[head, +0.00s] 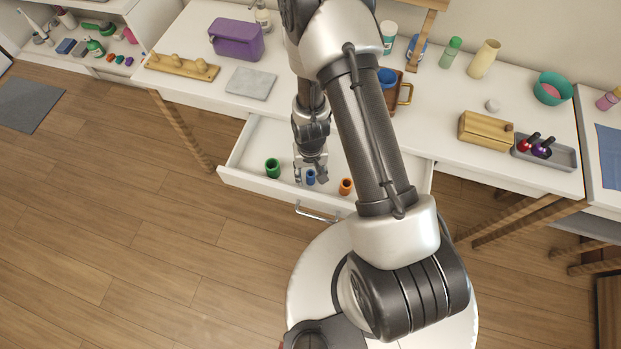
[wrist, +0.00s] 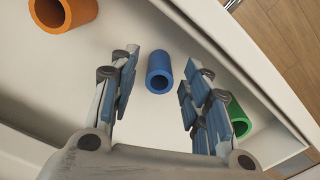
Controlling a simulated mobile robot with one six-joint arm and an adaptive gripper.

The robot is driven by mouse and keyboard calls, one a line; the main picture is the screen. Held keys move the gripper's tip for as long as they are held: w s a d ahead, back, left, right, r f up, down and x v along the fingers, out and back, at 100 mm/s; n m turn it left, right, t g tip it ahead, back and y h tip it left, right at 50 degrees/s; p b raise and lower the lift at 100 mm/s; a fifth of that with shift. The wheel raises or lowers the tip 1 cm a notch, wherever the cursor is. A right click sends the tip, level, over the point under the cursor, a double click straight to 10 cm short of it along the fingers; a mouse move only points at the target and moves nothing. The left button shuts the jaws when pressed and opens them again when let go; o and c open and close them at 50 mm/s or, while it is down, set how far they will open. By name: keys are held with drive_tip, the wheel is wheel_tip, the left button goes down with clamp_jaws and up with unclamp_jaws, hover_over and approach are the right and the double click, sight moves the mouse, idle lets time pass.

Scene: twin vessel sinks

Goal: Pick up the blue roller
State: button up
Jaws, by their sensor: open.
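The blue roller (head: 311,177) is a short hollow cylinder in the open white drawer (head: 240,180), between a green roller and an orange roller. My gripper (head: 311,179) is low over the drawer, right by the blue roller. In the wrist view the blue roller (wrist: 160,72) shows ahead between the two fingertips of my gripper (wrist: 160,78), with a gap on each side. The gripper is open and holds nothing. How far the fingertips are above the drawer floor is hard to tell.
The green roller (head: 272,168) stands left in the drawer and shows partly behind a finger in the wrist view (wrist: 238,118). The orange roller (head: 346,186) is to the right. The drawer's front wall (head: 260,188) is close. A purple case (head: 236,40) sits on the counter above.

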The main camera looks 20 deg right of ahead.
drive_tip(key=shift+f, duration=0.7)
drive_tip(key=shift+c, duration=0.3)
drive_tip(key=c, duration=0.8)
drive_tip(key=shift+o, duration=0.2)
drive_tip(key=shift+r, duration=0.1)
